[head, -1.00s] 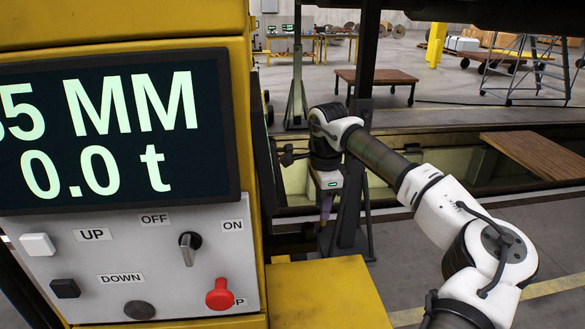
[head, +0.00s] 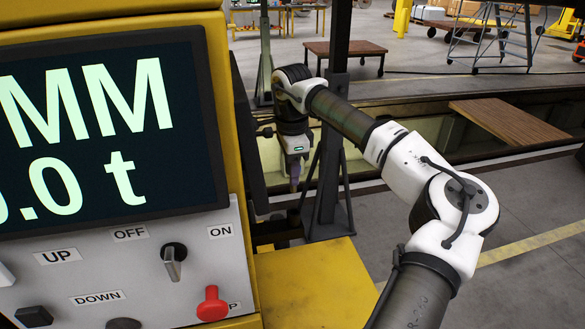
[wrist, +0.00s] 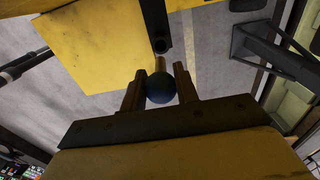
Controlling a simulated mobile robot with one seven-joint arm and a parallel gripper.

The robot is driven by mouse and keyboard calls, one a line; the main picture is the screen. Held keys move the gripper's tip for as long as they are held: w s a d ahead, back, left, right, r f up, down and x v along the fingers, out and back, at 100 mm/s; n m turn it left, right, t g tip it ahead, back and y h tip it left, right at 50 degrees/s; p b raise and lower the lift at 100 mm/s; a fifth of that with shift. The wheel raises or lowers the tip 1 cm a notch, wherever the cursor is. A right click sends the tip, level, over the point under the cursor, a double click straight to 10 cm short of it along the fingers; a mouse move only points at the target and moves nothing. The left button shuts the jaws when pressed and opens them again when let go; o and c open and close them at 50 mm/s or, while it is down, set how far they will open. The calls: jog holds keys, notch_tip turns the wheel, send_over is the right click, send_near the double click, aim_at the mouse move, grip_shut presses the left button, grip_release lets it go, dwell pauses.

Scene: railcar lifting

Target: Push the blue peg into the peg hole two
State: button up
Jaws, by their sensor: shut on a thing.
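My gripper (wrist: 158,90) is shut on the blue peg, whose dark blue round head (wrist: 160,88) sits between the two fingers in the wrist view. A thin tan shaft (wrist: 160,64) shows just beyond the head, in line with a dark tube with a round opening (wrist: 162,42). I cannot tell whether the shaft is in the tube, or whether the tube is hole two. In the head view my gripper (head: 294,184) points down beside a black post; the peg is too small to make out there.
A yellow cabinet with a display (head: 108,125) and control panel (head: 130,268) fills the left. A yellow ledge (head: 315,283) juts out below my gripper. A black post with a braced foot (head: 328,190) stands close on its right. Grey floor lies open at the right.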

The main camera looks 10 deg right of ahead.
aim_at(292, 191)
jog(key=shift+f+b, duration=1.55)
jog(key=shift+f, duration=1.25)
jog(key=shift+f+b, duration=1.2)
jog(key=shift+f, duration=1.05)
jog(key=o, duration=1.1)
jog(key=shift+r, duration=0.1)
notch_tip(292, 191, up, 14)
jog(key=shift+f+b, duration=0.15)
jog(key=shift+b, duration=0.9)
